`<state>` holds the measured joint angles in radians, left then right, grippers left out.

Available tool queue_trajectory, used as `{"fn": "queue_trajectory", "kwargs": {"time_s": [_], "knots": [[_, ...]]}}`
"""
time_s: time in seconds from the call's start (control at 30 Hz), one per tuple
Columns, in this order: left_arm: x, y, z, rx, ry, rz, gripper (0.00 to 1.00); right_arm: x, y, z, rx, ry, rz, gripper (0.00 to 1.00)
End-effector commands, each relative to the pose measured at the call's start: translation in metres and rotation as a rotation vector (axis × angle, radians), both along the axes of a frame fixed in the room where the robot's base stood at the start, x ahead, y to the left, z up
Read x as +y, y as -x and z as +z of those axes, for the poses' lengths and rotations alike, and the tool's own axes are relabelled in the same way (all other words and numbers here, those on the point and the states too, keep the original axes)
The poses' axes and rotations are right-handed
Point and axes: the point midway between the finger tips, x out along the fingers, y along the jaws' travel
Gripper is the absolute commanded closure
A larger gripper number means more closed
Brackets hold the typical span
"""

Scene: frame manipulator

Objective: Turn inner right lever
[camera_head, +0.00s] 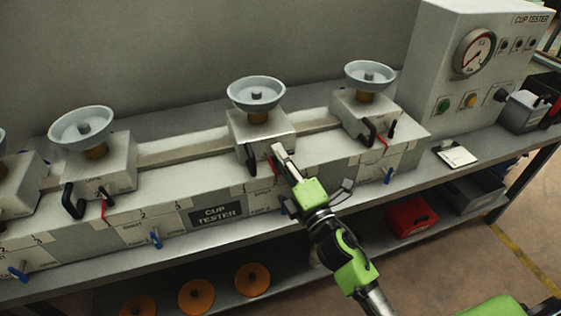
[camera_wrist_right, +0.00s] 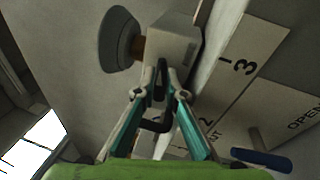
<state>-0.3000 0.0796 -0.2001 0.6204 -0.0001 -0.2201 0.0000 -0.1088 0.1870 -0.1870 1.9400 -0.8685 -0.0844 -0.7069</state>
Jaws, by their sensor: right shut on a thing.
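The inner right station is a pale block (camera_head: 262,135) with a round grey-blue cup (camera_head: 256,94) on top. A black bent handle (camera_head: 251,160) hangs at its front left, with a red strip beside it. My right gripper (camera_head: 278,150) reaches the front right of this block. In the right wrist view, the fingers of my right gripper (camera_wrist_right: 163,76) are closed around a dark lever, mostly hidden between them. The black bent handle (camera_wrist_right: 156,126) shows just below the fingertips, and the cup (camera_wrist_right: 117,40) is at upper left. My left gripper is not in view.
Similar stations stand on both sides, with cups to the left (camera_head: 83,127) and right (camera_head: 370,73). Blue levers (camera_head: 155,239) stick out along the bench front. A gauge panel (camera_head: 478,52) stands at the right. Orange discs (camera_head: 197,296) and a red box (camera_head: 411,217) are on the lower shelf.

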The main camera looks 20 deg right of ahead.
Motion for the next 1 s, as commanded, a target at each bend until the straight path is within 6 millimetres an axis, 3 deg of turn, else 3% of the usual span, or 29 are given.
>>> {"fn": "queue_trajectory", "kwargs": {"time_s": [0.33,0.87,0.9,1.0], "knots": [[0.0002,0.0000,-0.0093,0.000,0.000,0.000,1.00,-0.0003,-0.0001,-0.0009,0.006,-0.129,-0.002,1.00],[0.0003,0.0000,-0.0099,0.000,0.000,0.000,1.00,-0.0004,-0.0001,-0.0003,0.007,-0.151,-0.002,1.00],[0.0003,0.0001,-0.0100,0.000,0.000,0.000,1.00,-0.0004,-0.0001,-0.0003,0.007,-0.151,-0.002,0.82],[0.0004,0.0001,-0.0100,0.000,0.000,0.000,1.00,-0.0003,-0.0001,-0.0002,0.007,-0.150,-0.001,0.82]]}}
